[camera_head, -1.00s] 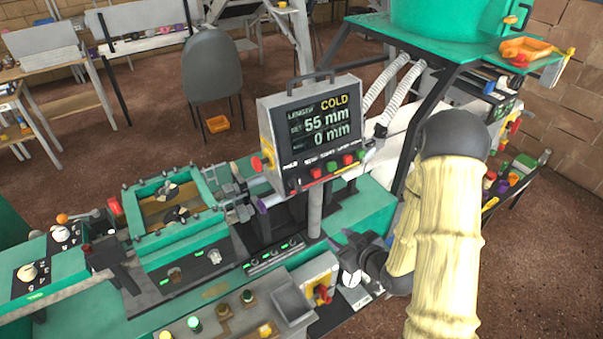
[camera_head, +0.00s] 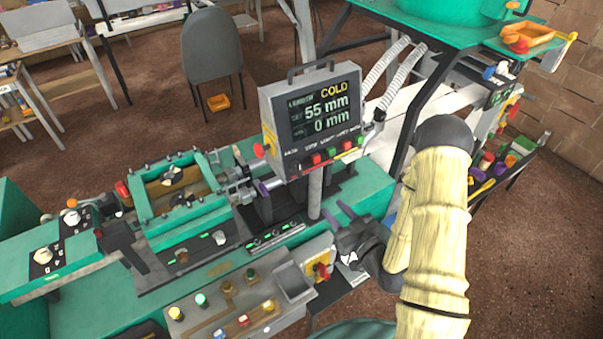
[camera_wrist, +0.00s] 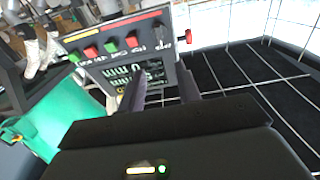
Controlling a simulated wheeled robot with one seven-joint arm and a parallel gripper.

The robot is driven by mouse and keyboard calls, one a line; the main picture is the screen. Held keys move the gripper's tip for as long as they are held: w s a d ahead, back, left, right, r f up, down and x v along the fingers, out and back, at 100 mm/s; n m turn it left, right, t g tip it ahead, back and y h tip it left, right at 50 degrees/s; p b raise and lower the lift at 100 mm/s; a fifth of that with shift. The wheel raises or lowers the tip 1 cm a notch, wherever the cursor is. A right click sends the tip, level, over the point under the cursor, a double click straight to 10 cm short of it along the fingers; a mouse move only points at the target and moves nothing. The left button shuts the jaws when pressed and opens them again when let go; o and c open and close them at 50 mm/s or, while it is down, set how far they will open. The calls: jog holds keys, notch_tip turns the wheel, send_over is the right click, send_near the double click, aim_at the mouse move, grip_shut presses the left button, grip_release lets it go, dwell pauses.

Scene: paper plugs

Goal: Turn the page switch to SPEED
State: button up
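The display box (camera_head: 315,112) stands on a post and reads LENGTH, COLD, 55 mm and 0 mm. Its lower face has a row of small controls with labels too small to read, including red and green buttons (camera_head: 332,153). I cannot tell which control is the page switch. My gripper (camera_head: 336,212) is open and empty, below and to the right of the box, with its fingers pointing up and left. In the wrist view the box (camera_wrist: 128,58) appears upside down beyond the open fingers (camera_wrist: 160,88), apart from them. A black lever-like control (camera_wrist: 160,36) shows on its face.
A green-framed unit (camera_head: 180,200) and white dial knobs (camera_head: 43,256) are to the left. White corrugated hoses (camera_head: 400,75) pass right of the box.

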jog(key=b, duration=0.7)
send_near(300, 171)
jog(key=shift+v, duration=1.25)
jog(key=p+x, duration=0.6)
jog(key=x, duration=0.5)
jog(key=shift+w, duration=0.15)
jog(key=shift+w+a, duration=0.1)
jog(key=shift+w, duration=0.15)
jog(key=shift+s, duration=0.1)
grip_shut()
